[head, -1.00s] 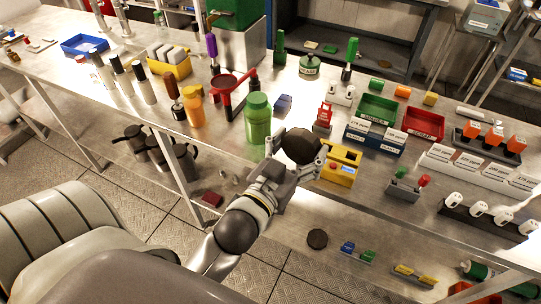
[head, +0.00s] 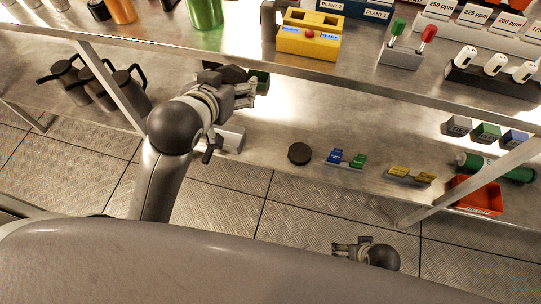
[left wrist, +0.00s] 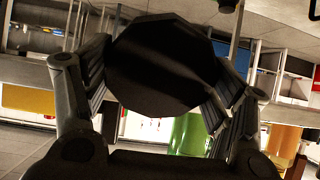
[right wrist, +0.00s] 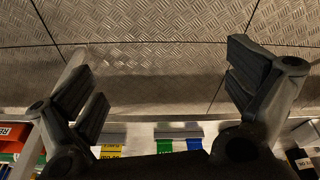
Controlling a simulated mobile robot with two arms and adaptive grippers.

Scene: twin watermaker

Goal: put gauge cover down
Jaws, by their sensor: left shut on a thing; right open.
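My left gripper (head: 246,90) is shut on the gauge cover, a dark, many-sided disc (left wrist: 165,62) that fills the space between its fingers in the left wrist view. In the head view the cover (head: 233,73) shows only partly, dark, behind the gripper. The gripper is in front of the workbench, above the lower shelf; the gap to the shelf is hard to tell. My right gripper (head: 345,249) is open and empty, low in front of the shelf; its spread fingers (right wrist: 165,95) show in the right wrist view.
Black-handled jugs (head: 95,88) stand left. A yellow box (head: 308,36) sits near the upper edge. A table leg (head: 112,85) stands left of my left arm.

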